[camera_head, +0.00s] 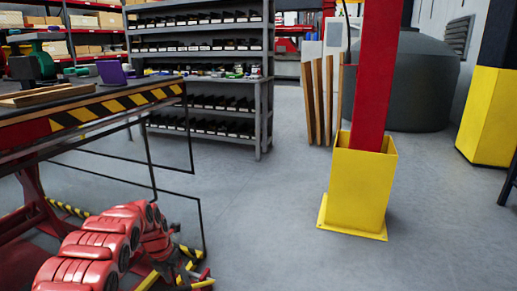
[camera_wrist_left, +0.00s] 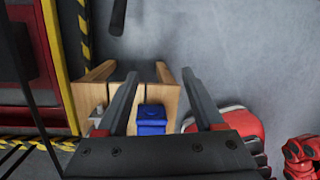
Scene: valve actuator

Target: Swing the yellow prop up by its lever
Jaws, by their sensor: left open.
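My left gripper (camera_wrist_left: 160,74) shows in the left wrist view. Its two dark fingers are wide apart. Between and beyond them lie a light wooden stand (camera_wrist_left: 158,97) and a blue block (camera_wrist_left: 151,119); I see nothing gripped, and contact cannot be told. I cannot make out the yellow prop or its lever for certain in either view. In the head view, yellow and black bars (camera_head: 190,274) show at the bottom, partly hidden by red rounded parts (camera_head: 105,240). My right gripper is not in view.
A workbench (camera_head: 90,112) with a striped edge stands at the left. Grey shelving (camera_head: 257,110) is behind it. A red post stands in a yellow base (camera_head: 357,195) at the right. The floor between them is clear.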

